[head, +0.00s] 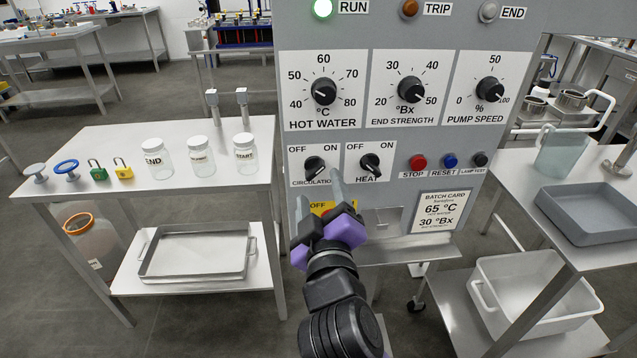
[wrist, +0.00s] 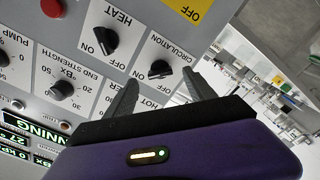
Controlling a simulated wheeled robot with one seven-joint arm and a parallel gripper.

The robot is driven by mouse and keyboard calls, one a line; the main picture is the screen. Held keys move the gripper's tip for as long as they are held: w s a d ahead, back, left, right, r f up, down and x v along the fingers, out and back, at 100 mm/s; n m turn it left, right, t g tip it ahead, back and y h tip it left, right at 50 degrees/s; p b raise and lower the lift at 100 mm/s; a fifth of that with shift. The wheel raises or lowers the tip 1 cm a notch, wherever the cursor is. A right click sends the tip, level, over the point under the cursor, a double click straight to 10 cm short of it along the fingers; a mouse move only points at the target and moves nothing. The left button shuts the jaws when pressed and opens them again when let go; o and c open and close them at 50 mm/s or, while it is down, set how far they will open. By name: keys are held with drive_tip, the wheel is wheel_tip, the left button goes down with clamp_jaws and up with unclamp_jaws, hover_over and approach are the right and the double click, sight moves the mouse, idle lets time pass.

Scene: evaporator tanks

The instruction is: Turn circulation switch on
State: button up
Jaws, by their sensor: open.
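The circulation switch (head: 315,165) is a black knob on a white plate marked OFF at left and ON at right, on the grey control panel. I cannot tell which mark its pointer is set to. It also shows in the wrist view (wrist: 160,69), beyond and between my fingers. My gripper (head: 320,193) is open and empty, with its fingertips just below the circulation plate in the head view. In the wrist view the gripper (wrist: 160,82) has its fingers spread either side of the knob's line. Whether they touch it is not clear.
The heat switch (head: 370,165) is close on the right. A yellow OFF plate (head: 322,207) lies below, partly hidden by my gripper. Stop (head: 418,162) and reset (head: 450,161) buttons are further right. Dials sit above. Tables with jars (head: 158,160) and a grey tray (head: 590,212) flank the panel.

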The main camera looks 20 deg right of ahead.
drive_tip(key=v, duration=0.3)
idle(0.5)
drive_tip(key=a+r+t+y, duration=0.2)
drive_tip(key=a+r+y, duration=0.1)
drive_tip(key=a, duration=0.1)
drive_tip(key=s+a+f+y, duration=0.1)
drive_tip(key=s+f+y, duration=0.3)
drive_tip(key=s+f, duration=0.45)
drive_tip(key=s+d+f+m+g, duration=0.2)
drive_tip(key=s+d+f, duration=0.1)
drive_tip(key=s, duration=1)
drive_tip(key=s+d+f+m+g+h+p, duration=0.1)
drive_tip(key=s+d+f+m+g, duration=0.1)
drive_tip(key=s, duration=1.2)
wheel_tip(320, 180, down, 3)
drive_tip(key=shift+s+d+m, duration=0.25)
drive_tip(key=shift+d+m, duration=0.35)
drive_tip(key=shift+d, duration=0.5)
